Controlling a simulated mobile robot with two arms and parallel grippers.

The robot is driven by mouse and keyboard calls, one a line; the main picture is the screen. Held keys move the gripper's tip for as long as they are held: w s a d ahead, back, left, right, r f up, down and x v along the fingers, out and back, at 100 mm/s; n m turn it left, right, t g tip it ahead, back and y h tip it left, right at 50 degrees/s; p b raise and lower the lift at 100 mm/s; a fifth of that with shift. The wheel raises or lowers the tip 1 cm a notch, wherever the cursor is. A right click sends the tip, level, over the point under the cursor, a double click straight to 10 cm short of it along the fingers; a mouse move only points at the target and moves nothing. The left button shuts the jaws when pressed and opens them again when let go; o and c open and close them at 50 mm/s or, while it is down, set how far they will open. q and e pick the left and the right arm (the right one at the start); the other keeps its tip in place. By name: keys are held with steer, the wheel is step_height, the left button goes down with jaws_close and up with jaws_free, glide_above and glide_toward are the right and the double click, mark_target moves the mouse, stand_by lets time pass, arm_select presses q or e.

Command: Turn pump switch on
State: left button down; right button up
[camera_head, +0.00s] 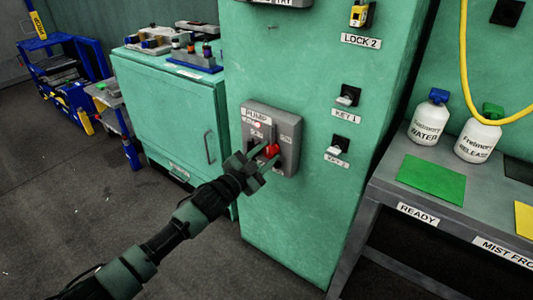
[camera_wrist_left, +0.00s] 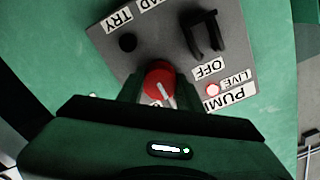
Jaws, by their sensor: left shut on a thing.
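The pump switch is a red knob (camera_head: 272,151) on a grey box (camera_head: 289,118) labelled PUMP, fixed to the front of a green cabinet. In the left wrist view the red knob (camera_wrist_left: 157,78) has a white pointer line slanting down and right. An OFF label (camera_wrist_left: 209,68) is to its right, and a red LIVE lamp (camera_wrist_left: 212,90) looks lit. My left gripper (camera_head: 264,160) reaches in from the lower left, its fingers shut on the knob's two sides. They hide part of the panel and a label under the knob. My right gripper is not in view.
A black bracket (camera_wrist_left: 204,35) sticks out of the switch panel beside the knob. The cabinet also carries key switches (camera_head: 347,96) at right. A bench (camera_head: 385,190) with white bottles (camera_head: 428,121) stands further right. A lower green cabinet (camera_head: 170,115) stands at left; the floor in front is clear.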

arm_select(q)
steer(key=shift+f, duration=0.15)
steer(key=c, duration=0.9)
jaws_free()
steer(key=shift+c, duration=0.2)
steer(key=shift+s+a, duration=0.35)
steer(key=shift+s, duration=0.15)
steer(key=p+v, duration=0.1)
steer(key=v, duration=0.5)
steer(key=shift+s+a, duration=0.25)
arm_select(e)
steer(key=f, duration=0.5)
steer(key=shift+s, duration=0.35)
